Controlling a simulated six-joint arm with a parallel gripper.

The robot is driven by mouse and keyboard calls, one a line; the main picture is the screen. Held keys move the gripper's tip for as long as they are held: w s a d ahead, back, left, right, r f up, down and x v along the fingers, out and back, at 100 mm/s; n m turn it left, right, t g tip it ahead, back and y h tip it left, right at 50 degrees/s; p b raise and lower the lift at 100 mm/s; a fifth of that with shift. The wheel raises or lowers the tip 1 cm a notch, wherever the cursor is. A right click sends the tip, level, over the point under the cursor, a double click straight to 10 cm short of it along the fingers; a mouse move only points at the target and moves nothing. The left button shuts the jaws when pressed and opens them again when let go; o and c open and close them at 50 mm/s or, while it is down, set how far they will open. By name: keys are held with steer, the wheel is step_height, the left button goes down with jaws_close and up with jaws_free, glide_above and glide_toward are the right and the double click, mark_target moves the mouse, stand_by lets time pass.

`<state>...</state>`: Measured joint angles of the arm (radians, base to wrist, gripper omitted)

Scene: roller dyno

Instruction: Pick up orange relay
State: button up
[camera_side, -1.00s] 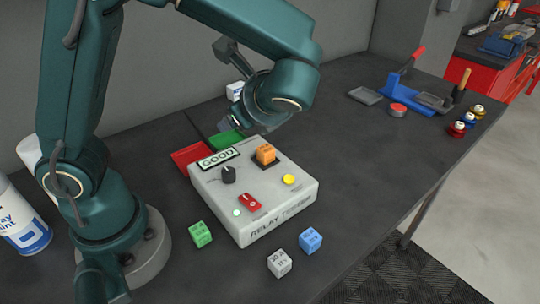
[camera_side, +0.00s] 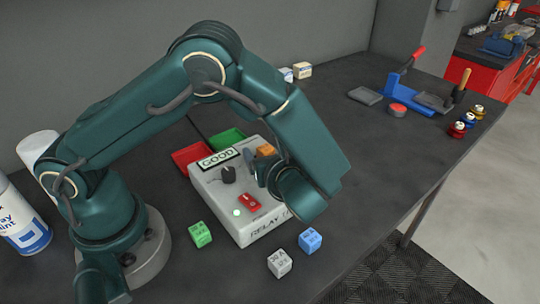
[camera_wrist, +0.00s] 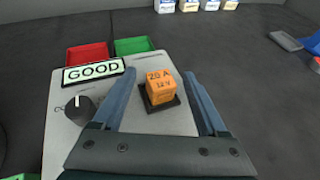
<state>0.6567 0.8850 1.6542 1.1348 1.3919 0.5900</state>
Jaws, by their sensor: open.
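The orange relay (camera_wrist: 160,87) sits in a dark socket on top of the grey relay tester (camera_wrist: 62,147). It reads "20 A 12 V" in the wrist view. In the side view the relay (camera_side: 266,150) is partly hidden behind my arm, on the tester (camera_side: 232,222). My gripper (camera_wrist: 158,80) is open in the wrist view, with one finger on each side of the relay and a gap between each finger and the relay. In the side view the gripper (camera_side: 258,168) is low over the tester and mostly hidden.
The tester carries a GOOD sign (camera_wrist: 93,71), a black knob (camera_side: 228,174) and a red switch (camera_side: 250,202). Red (camera_wrist: 87,56) and green (camera_wrist: 133,46) trays lie behind it. Green (camera_side: 200,235), white (camera_side: 279,263) and blue (camera_side: 310,240) relays stand in front.

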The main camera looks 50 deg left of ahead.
steer(key=shift+a, duration=0.15)
jaws_close()
stand_by(0.4)
